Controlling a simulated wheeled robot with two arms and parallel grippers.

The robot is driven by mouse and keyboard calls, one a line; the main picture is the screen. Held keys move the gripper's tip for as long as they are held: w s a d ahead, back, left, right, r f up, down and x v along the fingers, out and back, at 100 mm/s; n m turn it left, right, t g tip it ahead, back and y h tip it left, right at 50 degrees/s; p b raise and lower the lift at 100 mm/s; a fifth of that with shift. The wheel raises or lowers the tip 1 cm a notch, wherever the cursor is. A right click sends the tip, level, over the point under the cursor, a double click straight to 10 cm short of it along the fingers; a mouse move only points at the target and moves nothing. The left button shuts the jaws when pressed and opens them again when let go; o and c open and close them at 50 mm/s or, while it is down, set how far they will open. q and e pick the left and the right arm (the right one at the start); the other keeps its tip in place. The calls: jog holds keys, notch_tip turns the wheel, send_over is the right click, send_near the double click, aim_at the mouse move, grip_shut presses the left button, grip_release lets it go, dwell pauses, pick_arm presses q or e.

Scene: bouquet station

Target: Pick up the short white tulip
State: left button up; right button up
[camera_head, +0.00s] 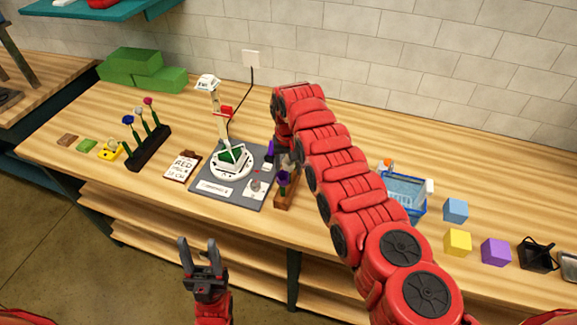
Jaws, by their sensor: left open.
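Purple flowers (283,179) show beside that arm, over a brown wooden holder (286,199). My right gripper (286,161) is low at this holder, mostly hidden by my red arm; its fingers and anything between them are unclear. My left gripper (200,246) is open and empty, pointing up in front of the bench's front edge. A black rack (150,151) at the left holds upright flowers with blue and pink heads.
A grey mat (216,201) carries a round white stand (231,164) and a tall post (220,118). A sign (182,167) lies left of it. Green blocks (134,62) stand behind. A blue basket (406,190) and coloured cubes (456,209) are right of my arm.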

jog(key=c, duration=0.5)
jog(key=shift+c, duration=0.2)
jog(key=shift+r, duration=0.15)
